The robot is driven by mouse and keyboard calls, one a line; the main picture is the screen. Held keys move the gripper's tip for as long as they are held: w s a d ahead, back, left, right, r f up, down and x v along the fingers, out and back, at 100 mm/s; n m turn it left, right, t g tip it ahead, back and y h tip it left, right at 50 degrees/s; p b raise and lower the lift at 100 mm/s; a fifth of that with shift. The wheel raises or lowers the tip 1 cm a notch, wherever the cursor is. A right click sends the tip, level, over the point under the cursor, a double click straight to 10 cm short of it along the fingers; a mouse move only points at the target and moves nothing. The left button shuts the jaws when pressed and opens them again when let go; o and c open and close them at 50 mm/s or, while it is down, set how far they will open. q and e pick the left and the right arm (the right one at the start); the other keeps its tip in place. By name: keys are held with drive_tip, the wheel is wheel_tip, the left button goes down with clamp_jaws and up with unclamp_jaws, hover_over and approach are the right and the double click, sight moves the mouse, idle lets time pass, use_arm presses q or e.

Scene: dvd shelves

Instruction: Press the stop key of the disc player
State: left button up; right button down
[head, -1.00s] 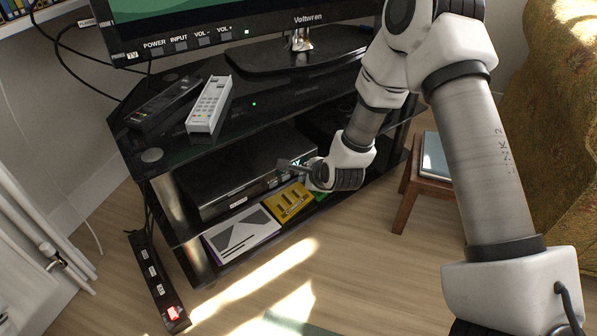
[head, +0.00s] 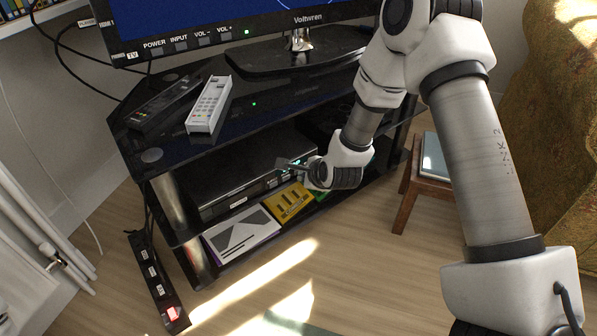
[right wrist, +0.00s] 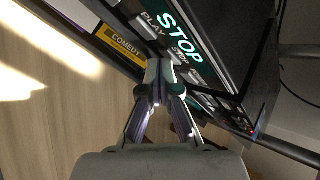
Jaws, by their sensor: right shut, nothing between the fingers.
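The black disc player (head: 235,172) sits on the middle shelf of the TV stand. In the right wrist view its green display (right wrist: 182,42) reads STOP in large white letters. Smaller PLAY (right wrist: 153,27) and partly covered STOP (right wrist: 185,47) labels run along its front beside the display. My right gripper (head: 287,163) is shut and empty, its tips at the right part of the player's front. In the right wrist view the closed fingertips (right wrist: 160,75) are at the key row near these labels and hide part of it. I cannot tell whether they touch a key. My left gripper is out of view.
Disc cases, one yellow (head: 290,202), lie on the shelf below the player. Two remotes, one white (head: 209,104), lie on the glass top below the TV (head: 240,30). A small wooden stool (head: 403,205) stands at right. A power strip (head: 157,280) lies on the floor.

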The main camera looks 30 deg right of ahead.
drive_tip(key=shift+s+d, duration=0.1)
drive_tip(key=shift+s, duration=0.55)
drive_tip(key=shift+s, duration=0.1)
drive_tip(key=s, duration=0.3)
drive_tip(key=s+p, duration=0.1)
drive_tip(key=shift+s+d, duration=0.35)
drive_tip(key=shift+s, duration=0.05)
idle(1.4)
